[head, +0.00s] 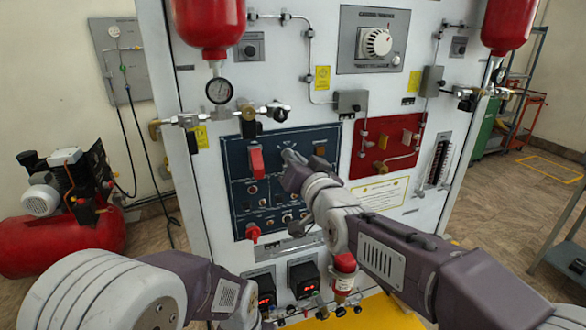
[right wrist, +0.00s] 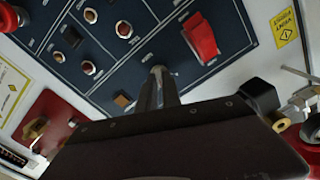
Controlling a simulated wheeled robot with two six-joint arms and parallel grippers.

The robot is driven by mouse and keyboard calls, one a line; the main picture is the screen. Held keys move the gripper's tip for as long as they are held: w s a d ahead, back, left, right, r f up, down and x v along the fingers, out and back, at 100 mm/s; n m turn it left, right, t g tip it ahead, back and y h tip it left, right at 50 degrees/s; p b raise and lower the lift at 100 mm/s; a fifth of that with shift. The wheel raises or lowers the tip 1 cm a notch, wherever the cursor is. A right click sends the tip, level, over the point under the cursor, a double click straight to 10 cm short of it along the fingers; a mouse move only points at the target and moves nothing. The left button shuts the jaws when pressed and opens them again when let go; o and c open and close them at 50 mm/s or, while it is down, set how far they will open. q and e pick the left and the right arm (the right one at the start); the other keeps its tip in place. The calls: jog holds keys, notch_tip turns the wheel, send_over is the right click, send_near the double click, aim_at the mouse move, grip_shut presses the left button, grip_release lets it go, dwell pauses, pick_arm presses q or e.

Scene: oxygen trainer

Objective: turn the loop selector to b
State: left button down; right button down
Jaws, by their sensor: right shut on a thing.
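The loop selector is a small knob (right wrist: 158,71) on the dark blue control panel (head: 236,190). My right gripper (head: 289,158) reaches the upper middle of that panel and is shut on the selector, hiding most of it. In the right wrist view the gripper's fingers (right wrist: 158,90) close around the knob from below. The selector's pointer and letter marks cannot be read.
A red switch cover (head: 256,161) sits left of the selector, and a small orange-brown square (head: 320,149) to its right. A red valve panel (head: 388,143) is further right. Toggles and lamps fill the lower blue panel. A red compressor (head: 62,235) stands on the floor at left.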

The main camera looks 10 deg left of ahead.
jog(key=shift+f+m+b, duration=0.15)
jog(key=shift+m+b, duration=1.15)
jog(key=shift+m, duration=0.5)
jog(key=c, duration=1.5)
grip_release()
jog(key=shift+d, duration=0.1)
jog(key=v, duration=0.9)
jog(key=shift+b, duration=0.4)
